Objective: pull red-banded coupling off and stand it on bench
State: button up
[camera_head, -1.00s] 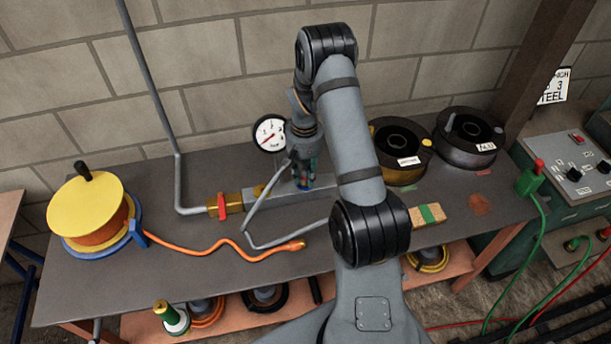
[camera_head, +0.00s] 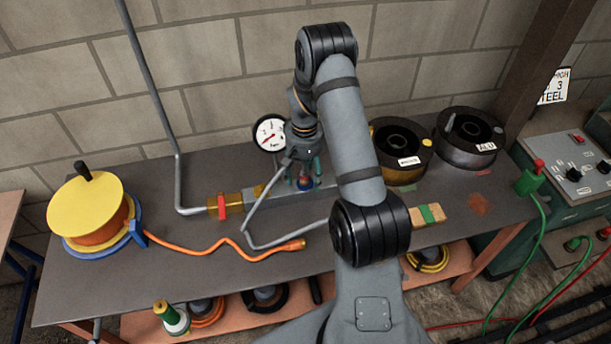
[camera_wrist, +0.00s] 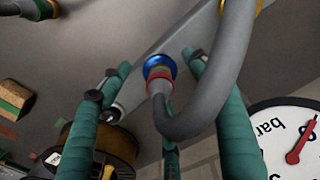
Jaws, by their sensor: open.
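The red-banded coupling (camera_wrist: 160,86) sits on the end of a curved grey hose (camera_wrist: 210,85), against a blue collar on the grey manifold block. In the head view its red and blue parts (camera_head: 306,184) show small among my fingertips. My gripper (camera_head: 303,172) hangs over it with teal fingers spread. In the wrist view my gripper (camera_wrist: 158,66) is open, with fingers on either side of the coupling and a gap to it. Whether any finger touches it cannot be told. The grey bench top (camera_head: 180,265) lies below.
A pressure gauge (camera_head: 269,133) stands close behind my gripper. A brass valve with a red part (camera_head: 222,206) is left of it. Two dark spools (camera_head: 400,150) stand to the right. An orange cable (camera_head: 215,246) crosses the front. Bare bench lies at the front left.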

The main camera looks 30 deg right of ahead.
aim_at(305, 169)
notch_tip(305, 169, up, 12)
jog(key=shift+f, duration=0.1)
dwell(0.4)
jog(key=shift+c, duration=0.2)
